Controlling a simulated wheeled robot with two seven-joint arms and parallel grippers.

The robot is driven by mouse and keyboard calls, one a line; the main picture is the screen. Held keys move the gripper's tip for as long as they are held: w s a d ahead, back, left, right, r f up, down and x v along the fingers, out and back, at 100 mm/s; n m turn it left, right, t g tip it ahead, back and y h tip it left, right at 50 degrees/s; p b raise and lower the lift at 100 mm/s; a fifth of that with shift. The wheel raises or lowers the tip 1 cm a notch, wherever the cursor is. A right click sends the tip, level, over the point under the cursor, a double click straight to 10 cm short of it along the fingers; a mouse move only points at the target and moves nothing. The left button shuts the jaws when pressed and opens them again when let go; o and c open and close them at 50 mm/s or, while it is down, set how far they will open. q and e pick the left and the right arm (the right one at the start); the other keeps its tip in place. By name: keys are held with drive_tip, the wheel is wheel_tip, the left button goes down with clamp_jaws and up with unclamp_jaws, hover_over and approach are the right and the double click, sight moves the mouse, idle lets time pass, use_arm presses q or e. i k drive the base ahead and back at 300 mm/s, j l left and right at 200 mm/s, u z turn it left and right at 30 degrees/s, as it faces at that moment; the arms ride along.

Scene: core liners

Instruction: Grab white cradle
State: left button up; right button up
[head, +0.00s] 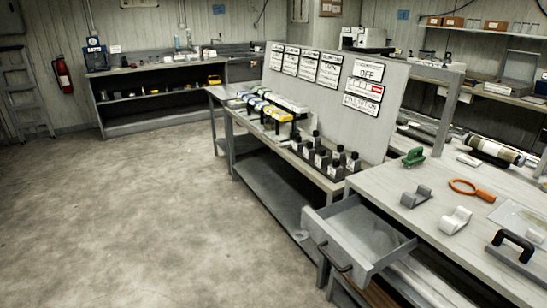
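The white cradle (455,220) is a small, pale, curved piece. It lies on the light worktop at the right, behind and to the right of the open drawer. A similar grey cradle (416,196) lies to its upper left, apart from it. Neither of my grippers is in the head view, and nothing is touching the white cradle.
An orange magnifier (472,189), a green tool (413,157) and a black-handled plate (515,247) surround the cradles on the worktop. An open, empty-looking drawer (345,228) juts out in front. The floor (130,215) is clear.

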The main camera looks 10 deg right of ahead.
sight(462, 217)
drive_tip(key=z, duration=1.6)
drive_tip(key=u, duration=0.65)
drive_tip(key=i+l+u, duration=0.25)
drive_tip(key=u, duration=0.25)
drive_tip(key=i+l+u, duration=0.2)
drive_tip(key=l+u, duration=0.3)
drive_tip(key=i+l, duration=0.1)
drive_tip(key=l, duration=0.3)
drive_tip(key=i+l+u, duration=0.1)
drive_tip(key=l, duration=0.3)
drive_tip(key=i+l, duration=0.15)
drive_tip(key=l, duration=0.25)
drive_tip(key=u, duration=0.05)
